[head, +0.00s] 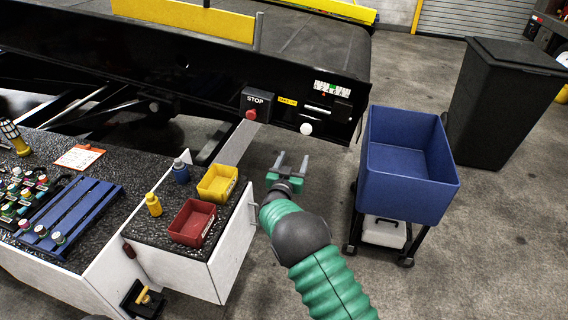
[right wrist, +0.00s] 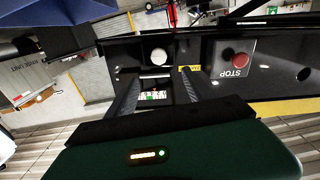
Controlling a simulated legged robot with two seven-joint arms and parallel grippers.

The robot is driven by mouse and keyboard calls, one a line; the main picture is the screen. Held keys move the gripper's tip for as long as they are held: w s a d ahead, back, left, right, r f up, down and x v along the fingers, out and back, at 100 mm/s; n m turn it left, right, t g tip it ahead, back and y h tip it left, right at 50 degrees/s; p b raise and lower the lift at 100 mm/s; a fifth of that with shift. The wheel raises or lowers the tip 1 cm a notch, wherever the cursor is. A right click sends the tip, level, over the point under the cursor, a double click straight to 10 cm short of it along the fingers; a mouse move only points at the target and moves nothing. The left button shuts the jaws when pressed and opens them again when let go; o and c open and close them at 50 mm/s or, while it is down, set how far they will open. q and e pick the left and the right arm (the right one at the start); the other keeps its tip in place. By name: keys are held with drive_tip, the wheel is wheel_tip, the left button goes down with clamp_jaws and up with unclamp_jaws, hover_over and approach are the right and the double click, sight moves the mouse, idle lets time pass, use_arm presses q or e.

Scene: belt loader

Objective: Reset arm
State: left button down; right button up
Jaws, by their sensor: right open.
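My right arm, in a green ribbed sleeve, comes up from the bottom of the head view. My right gripper (head: 291,163) is open, with its two grey fingers apart and nothing between them. It is over the floor gap between the worktop and the blue bin, in front of the belt loader (head: 200,75). In the right wrist view, the gripper's two dark fingers (right wrist: 165,95) point at the loader's side panel, which appears upside down. The red STOP button (head: 251,114) shows left of the gripper in the head view and also in the right wrist view (right wrist: 239,60). My left gripper is out of view.
A blue bin (head: 415,190) on a cart stands right of my right arm, with a dark waste bin (head: 500,105) behind. On the left, the speckled worktop (head: 130,215) bears a red tray (head: 193,222), a yellow tray (head: 217,183), bottles and a blue rack (head: 72,213).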

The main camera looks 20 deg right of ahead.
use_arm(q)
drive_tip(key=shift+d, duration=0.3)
use_arm(e)
drive_tip(key=s+a+f+n+g+y, duration=0.2)
drive_tip(key=s+g+y, duration=0.1)
drive_tip(key=s, duration=1.1)
drive_tip(key=s+a+f+n+g+y, duration=0.2)
drive_tip(key=s+g, duration=0.3)
drive_tip(key=s, duration=0.9)
drive_tip(key=s+a+f+n+g+y, duration=0.2)
drive_tip(key=s+a+f+g+y, duration=0.1)
drive_tip(key=s, duration=1)
drive_tip(key=shift+s+n+g+y, duration=0.3)
drive_tip(key=shift+s+g+y, duration=0.1)
drive_tip(key=shift+g+y, duration=0.4)
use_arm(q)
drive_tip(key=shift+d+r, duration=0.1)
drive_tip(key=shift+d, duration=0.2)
use_arm(e)
drive_tip(key=shift+d+f, duration=0.15)
drive_tip(key=shift+d, duration=0.15)
